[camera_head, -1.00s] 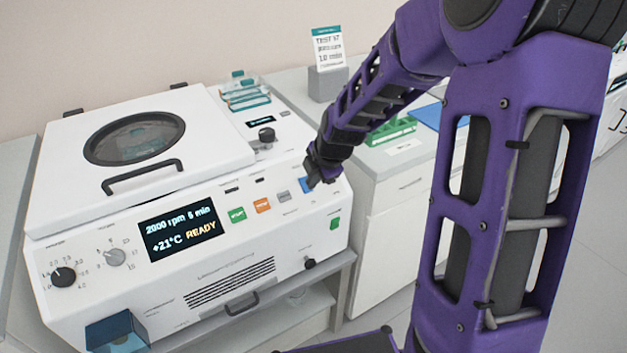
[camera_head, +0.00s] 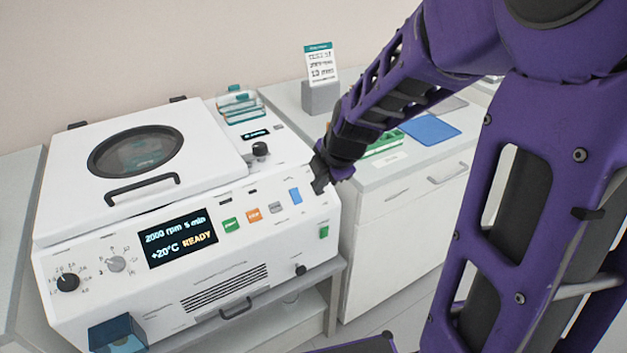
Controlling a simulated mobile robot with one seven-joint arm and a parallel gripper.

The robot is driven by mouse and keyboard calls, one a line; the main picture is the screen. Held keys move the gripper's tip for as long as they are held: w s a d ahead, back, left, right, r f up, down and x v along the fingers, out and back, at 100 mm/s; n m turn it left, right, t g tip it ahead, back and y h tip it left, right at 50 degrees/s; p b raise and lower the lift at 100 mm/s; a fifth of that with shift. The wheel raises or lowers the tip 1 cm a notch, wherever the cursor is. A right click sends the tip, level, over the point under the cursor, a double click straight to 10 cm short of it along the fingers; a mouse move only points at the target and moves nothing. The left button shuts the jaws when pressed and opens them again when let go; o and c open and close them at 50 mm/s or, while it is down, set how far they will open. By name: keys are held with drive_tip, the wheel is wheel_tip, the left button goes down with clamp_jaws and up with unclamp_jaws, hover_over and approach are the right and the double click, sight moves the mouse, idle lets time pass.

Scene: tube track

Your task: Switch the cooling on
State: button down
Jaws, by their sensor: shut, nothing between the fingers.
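A white centrifuge (camera_head: 70,210) stands on the bench at the left, its lid with a round window down. Its front panel has a display (camera_head: 178,238) reading 2000 rpm, 5 min, +20°C and READY. To the right of the display are a green button (camera_head: 230,225), an orange button (camera_head: 254,215), a grey button (camera_head: 275,208) and a blue button (camera_head: 295,196). The blue button is in full view. My gripper (camera_head: 318,187) is shut and empty, just right of the blue button and seemingly apart from it.
Two knobs (camera_head: 68,282) sit at the panel's left, and a black knob (camera_head: 260,149) is on top. A green switch (camera_head: 323,232) is at the right front. A sign (camera_head: 321,66) stands behind on the side bench. A blue mat (camera_head: 430,130) lies on that bench.

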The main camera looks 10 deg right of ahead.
drive_tip(key=shift+s+d+r, duration=0.15)
drive_tip(key=shift+s+r, duration=0.35)
drive_tip(key=shift+r, duration=0.05)
